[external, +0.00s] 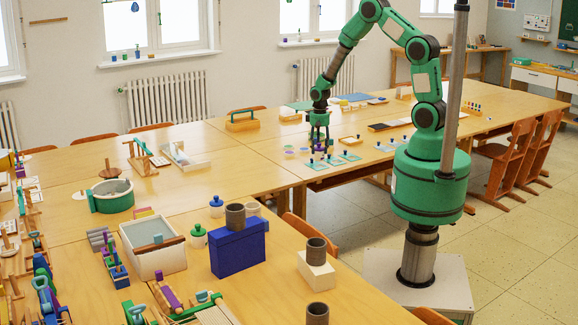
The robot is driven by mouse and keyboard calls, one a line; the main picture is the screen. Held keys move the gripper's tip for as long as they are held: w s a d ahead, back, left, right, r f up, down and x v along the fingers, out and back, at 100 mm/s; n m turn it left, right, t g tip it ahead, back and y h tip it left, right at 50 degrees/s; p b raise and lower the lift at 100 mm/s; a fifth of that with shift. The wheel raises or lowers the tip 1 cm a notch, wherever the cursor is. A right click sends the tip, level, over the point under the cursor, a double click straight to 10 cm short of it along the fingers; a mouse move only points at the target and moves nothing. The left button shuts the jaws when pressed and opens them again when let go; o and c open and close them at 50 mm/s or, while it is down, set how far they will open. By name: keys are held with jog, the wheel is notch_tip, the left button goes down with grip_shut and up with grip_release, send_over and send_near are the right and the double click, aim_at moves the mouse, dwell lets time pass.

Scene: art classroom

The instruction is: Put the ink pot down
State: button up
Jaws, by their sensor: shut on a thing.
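My gripper (319,148) points straight down over the near edge of the far table. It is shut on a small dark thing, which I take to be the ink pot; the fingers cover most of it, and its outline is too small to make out. The gripper is just above or beside a row of small teal squares (348,156) with little dark pieces on them. I cannot tell whether the held thing touches the table.
Small round coloured dishes (289,150) lie left of the gripper. An orange carrier (242,122) and a dark tray (388,126) stand on the same table. A blue box (238,250), white bin (152,247) and green pot (111,196) crowd the nearer tables. Chairs (508,155) stand at right.

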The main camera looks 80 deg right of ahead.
jog(key=shift+w+d, duration=0.1)
jog(key=w+d+b, duration=0.1)
jog(key=w+d, duration=0.2)
jog(key=w, duration=0.4)
jog(key=w+d+f+b, duration=0.1)
jog(key=w+d, duration=0.3)
jog(key=w, duration=0.3)
jog(key=shift+f, duration=0.2)
jog(key=shift+d+f+b, duration=0.1)
jog(key=shift+f+b, duration=0.65)
jog(key=shift+f, duration=1)
jog(key=shift+f, duration=0.1)
jog(key=o, duration=1.4)
